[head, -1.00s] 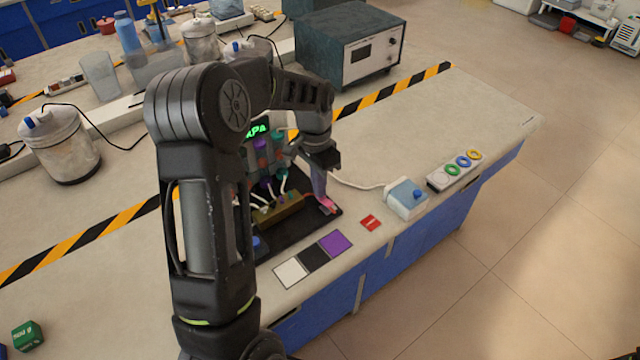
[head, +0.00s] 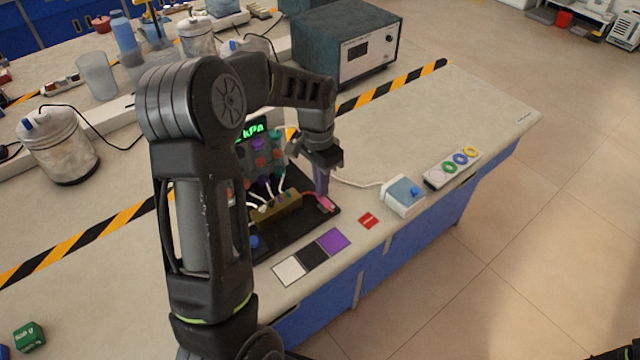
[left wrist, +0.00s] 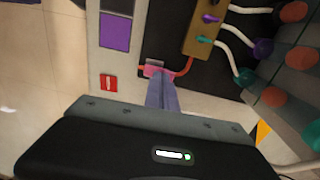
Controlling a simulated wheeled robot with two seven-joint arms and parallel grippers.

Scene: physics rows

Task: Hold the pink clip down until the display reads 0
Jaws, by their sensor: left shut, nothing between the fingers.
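The pink clip (head: 326,204) lies at the front right edge of the black base board (head: 325,225), at the end of a red tube. My left gripper (head: 322,191) is shut and empty, pointing down with its fingertips at the clip. In the left wrist view the fingertips (left wrist: 155,78) overlap the pink clip (left wrist: 152,70); I cannot tell how hard they press. The display (head: 252,131) shows green "kPa" letters; my left arm hides its number. My right gripper is not seen clearly.
A brass block (head: 275,207) with white tubes sits on the board. A large instrument (head: 345,45) stands behind.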

